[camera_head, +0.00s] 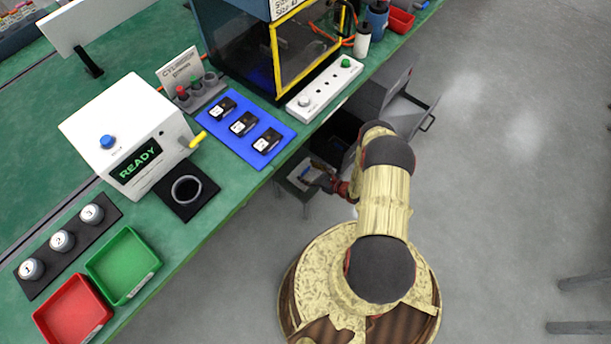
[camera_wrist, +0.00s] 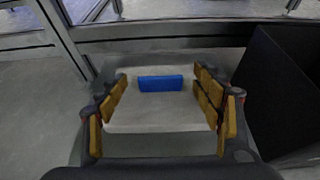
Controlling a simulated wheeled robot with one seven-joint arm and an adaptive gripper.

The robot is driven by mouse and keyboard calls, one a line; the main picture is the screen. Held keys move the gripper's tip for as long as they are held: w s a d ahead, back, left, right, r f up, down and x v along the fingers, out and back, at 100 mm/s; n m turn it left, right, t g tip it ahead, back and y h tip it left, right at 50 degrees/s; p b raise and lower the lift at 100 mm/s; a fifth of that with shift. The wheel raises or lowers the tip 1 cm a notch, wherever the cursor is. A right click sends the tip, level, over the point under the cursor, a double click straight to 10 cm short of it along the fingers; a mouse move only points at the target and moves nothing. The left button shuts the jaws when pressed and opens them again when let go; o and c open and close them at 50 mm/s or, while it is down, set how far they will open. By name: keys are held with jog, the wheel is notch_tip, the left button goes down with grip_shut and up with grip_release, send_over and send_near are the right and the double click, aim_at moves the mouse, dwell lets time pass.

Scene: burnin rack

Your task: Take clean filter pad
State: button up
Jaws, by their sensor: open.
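A pale, flat slab (camera_wrist: 160,115) lies below my gripper in the wrist view, with a blue rectangular piece (camera_wrist: 160,83) on its far part. I cannot tell for sure which of them is the clean filter pad. My gripper (camera_wrist: 162,92) is open, its orange-padded fingers on either side of the slab and blue piece, with nothing visibly held. In the head view my gripper (camera_head: 328,182) is low beside the bench, next to a small grey stand (camera_head: 296,189) bearing something pale and blue, too small to make out.
A dark box wall (camera_wrist: 285,85) rises close on the right in the wrist view. The green bench (camera_head: 225,190) holds a white READY machine (camera_head: 125,150), red tray (camera_head: 72,312) and green tray (camera_head: 122,265). An open grey drawer (camera_head: 405,112) is beyond my arm.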

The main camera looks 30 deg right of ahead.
jog(key=shift+w+f, duration=0.1)
jog(key=shift+w, duration=0.15)
jog(key=shift+c, duration=0.9)
jog(key=c, duration=1.1)
jog(key=shift+o, duration=0.2)
